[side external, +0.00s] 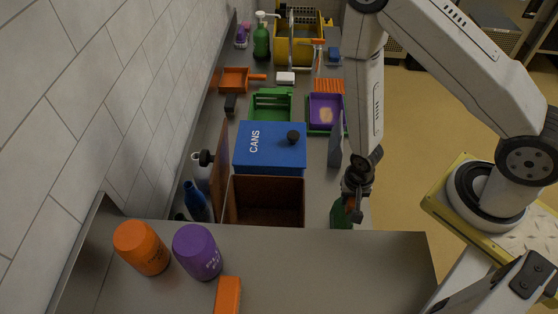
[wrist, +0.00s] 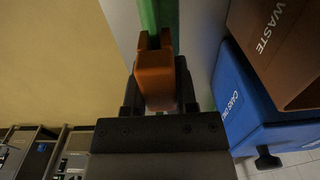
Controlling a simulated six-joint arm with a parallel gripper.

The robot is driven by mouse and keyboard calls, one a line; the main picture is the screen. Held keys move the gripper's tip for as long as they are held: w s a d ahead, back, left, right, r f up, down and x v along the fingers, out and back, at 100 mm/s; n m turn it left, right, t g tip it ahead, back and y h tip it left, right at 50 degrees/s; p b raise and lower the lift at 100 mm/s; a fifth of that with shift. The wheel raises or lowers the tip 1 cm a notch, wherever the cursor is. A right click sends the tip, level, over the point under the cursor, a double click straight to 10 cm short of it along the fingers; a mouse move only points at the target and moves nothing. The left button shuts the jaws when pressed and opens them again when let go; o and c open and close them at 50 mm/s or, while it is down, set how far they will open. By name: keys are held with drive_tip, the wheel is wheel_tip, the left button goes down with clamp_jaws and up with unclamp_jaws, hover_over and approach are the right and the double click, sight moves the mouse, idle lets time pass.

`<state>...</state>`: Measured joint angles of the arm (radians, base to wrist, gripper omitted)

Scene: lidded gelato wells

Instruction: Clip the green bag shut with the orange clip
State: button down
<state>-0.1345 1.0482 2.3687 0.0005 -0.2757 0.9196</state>
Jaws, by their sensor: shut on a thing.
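My gripper (side external: 353,200) points down at the right of the counter and is shut on the orange clip. In the wrist view, my gripper (wrist: 156,78) has a dark finger on each side of the orange clip (wrist: 155,88). The clip's two prongs point at the green bag (wrist: 150,14), and its upright green strip shows between them. I cannot tell how tightly they pinch it. In the side view the green bag (side external: 341,216) stands directly below my gripper, its lower part hidden by the near shelf. Only a sliver of orange shows there.
A brown open bin (side external: 268,181) marked WASTE in the wrist view and a blue CANS bin (side external: 270,146) stand left of the bag. A grey upright panel (side external: 335,148) stands behind it. Orange (side external: 141,248) and purple (side external: 197,252) containers stand on the near shelf.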

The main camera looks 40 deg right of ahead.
drive_tip(key=shift+f, duration=0.6)
idle(0.8)
drive_tip(key=shift+c, duration=1.6)
unclamp_jaws()
drive_tip(key=shift+r, duration=0.2)
drive_tip(key=shift+r, duration=3.7)
drive_tip(key=shift+w+r, duration=0.1)
drive_tip(key=w+d+r+n+t, duration=0.1)
drive_tip(key=w+r+n, duration=0.2)
drive_tip(key=r, duration=0.6)
drive_tip(key=w+d+r+n+t, duration=0.1)
drive_tip(key=w+d+r+n, duration=0.1)
drive_tip(key=r+n, duration=0.4)
wheel_tip(320, 180, up, 4)
drive_tip(key=shift+w+f+t, duration=0.1)
drive_tip(key=shift+w+t, duration=0.2)
drive_tip(key=shift+w, duration=0.1)
